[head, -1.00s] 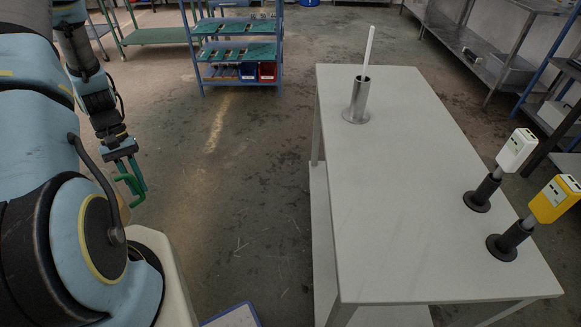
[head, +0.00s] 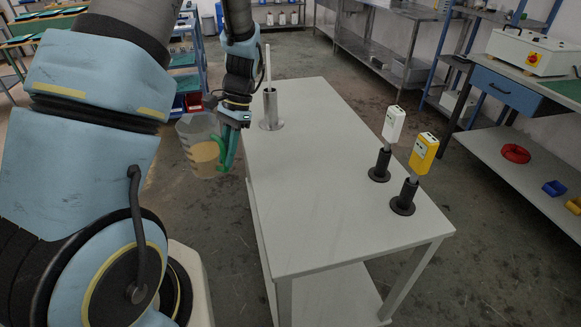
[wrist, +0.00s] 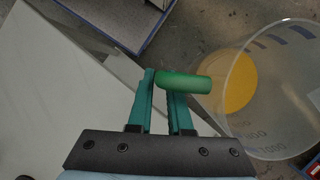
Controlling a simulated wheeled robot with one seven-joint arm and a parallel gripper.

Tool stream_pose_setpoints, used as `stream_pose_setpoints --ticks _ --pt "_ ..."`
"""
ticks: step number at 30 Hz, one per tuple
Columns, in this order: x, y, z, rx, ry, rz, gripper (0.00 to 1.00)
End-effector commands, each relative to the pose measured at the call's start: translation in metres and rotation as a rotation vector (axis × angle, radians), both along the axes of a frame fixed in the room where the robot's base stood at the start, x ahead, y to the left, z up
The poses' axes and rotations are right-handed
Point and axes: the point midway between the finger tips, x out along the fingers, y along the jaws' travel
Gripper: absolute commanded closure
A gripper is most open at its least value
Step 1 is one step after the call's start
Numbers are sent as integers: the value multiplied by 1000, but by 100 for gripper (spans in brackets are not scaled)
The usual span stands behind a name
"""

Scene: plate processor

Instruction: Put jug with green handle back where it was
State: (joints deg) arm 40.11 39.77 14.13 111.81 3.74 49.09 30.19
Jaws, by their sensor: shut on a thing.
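My gripper (head: 232,135) is shut on the green handle (head: 222,152) of a clear jug (head: 201,135). The jug hangs upright in the air just left of the white table's far left part, with orange-yellow content in its lower part. In the wrist view the gripper fingers (wrist: 161,80) close on the green handle (wrist: 188,83), and the jug (wrist: 270,110) stands to the right of them, its orange content (wrist: 238,85) and measuring marks visible through the wall. The spot where the jug stood before cannot be told from these frames.
The white table (head: 330,200) has a wide clear top. A metal cylinder (head: 271,110) holding a white rod stands at its far end. A white device (head: 393,124) and a yellow device (head: 422,154) stand in black holders at the right edge. Shelves (head: 360,35) line the back.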

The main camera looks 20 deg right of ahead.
Motion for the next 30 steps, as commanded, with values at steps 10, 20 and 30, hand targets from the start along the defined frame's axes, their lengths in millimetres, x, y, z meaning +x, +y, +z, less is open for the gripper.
stream_pose_setpoints --ticks 10,20,30 --pt "-56 -101 75 -1 -4 -729 100" --pt "-83 -132 97 5 3 -1008 100" --pt "-84 -133 49 3 3 -1012 100"
